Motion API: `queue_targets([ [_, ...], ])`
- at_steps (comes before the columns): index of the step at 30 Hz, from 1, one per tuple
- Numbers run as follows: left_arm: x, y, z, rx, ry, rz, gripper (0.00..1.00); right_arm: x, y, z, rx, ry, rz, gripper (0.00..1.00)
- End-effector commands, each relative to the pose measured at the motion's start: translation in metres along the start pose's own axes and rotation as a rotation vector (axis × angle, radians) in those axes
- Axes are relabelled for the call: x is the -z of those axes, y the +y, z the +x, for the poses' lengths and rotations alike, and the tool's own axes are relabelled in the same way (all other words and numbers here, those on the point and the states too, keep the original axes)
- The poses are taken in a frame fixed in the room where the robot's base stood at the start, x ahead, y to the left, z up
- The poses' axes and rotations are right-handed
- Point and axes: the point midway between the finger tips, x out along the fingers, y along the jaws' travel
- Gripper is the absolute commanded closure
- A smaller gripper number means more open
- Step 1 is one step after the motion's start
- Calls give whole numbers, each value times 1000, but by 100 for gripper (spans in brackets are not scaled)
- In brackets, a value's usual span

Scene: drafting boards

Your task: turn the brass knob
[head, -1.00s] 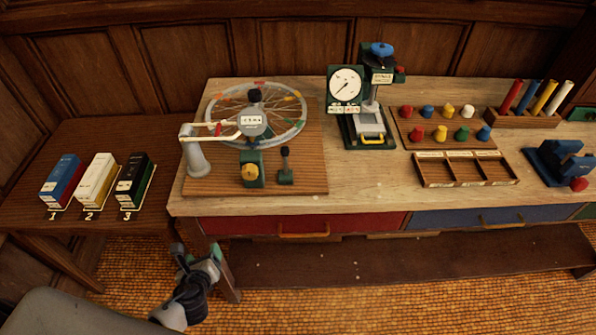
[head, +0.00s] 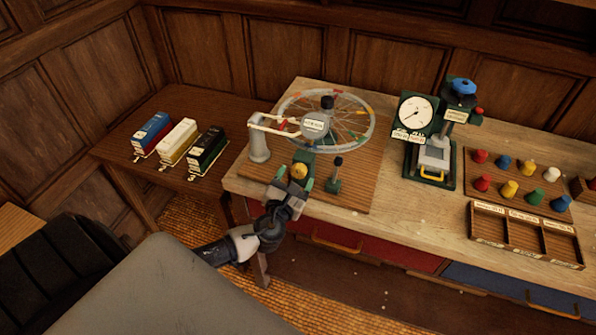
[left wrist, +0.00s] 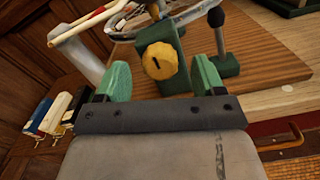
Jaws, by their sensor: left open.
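The brass knob (head: 298,171) is a round yellow dial on the front of a small green block (head: 306,159), which stands at the near left of the wheel's wooden board. My left gripper (head: 288,188) is just in front of the knob. In the left wrist view its green fingertips (left wrist: 163,80) are apart, one to each side of and below the knob, with nothing between them. The knob appears clear of both fingers. My right gripper is not in view.
A spoked wheel (head: 357,128) with a grey post (head: 259,146) and pale arms stands behind the knob. A small green lever stand (head: 334,178) is close on the right. A dial press (head: 433,150) and a compartment tray (head: 488,222) are farther right.

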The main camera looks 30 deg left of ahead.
Motion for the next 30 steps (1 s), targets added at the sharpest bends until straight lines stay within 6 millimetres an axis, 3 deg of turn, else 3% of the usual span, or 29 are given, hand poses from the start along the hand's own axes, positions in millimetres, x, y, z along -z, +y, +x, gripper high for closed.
queue_targets([
  [6,0,0,19,0,1,-1,31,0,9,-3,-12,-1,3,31],
  [15,1,0,21,1,2,-1,31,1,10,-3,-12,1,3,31],
  [25,1,0,21,1,2,-1,81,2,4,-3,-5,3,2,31],
  [30,1,0,20,1,2,-10,81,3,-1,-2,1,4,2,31],
])
